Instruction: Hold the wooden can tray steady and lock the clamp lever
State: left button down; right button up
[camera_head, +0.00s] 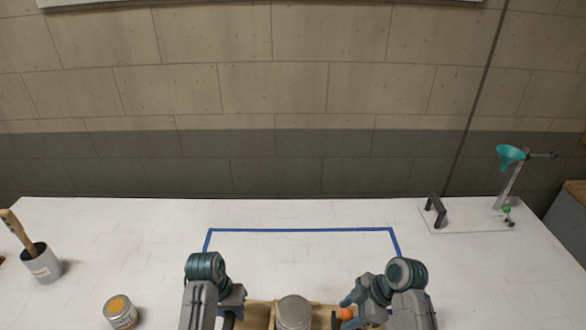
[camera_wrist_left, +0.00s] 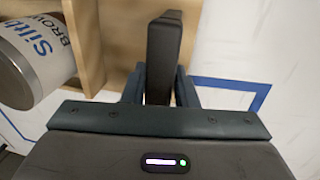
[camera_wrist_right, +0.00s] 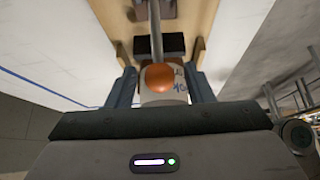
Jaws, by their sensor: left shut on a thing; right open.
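The wooden can tray (camera_head: 263,310) is at the bottom middle of the head view, partly cut off, with a metal-lidded can (camera_head: 294,312) on it. In the left wrist view the tray (camera_wrist_left: 120,30) has a dark upright handle (camera_wrist_left: 162,50). My left gripper (camera_wrist_left: 160,85) is shut on this handle. The clamp lever shows in the right wrist view as a metal rod (camera_wrist_right: 156,35) with an orange ball knob (camera_wrist_right: 157,77). My right gripper (camera_wrist_right: 161,88) is open, its fingers either side of the knob. I cannot tell whether they touch it. The lever's base is partly hidden.
A blue tape outline (camera_head: 300,230) marks the white table behind the tray. A brush pot (camera_head: 42,264) and a small can (camera_head: 120,312) stand at left. The table's middle is clear.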

jog(key=shift+a+f, duration=0.35)
jog(key=shift+f, duration=0.2)
jog(key=c, duration=1)
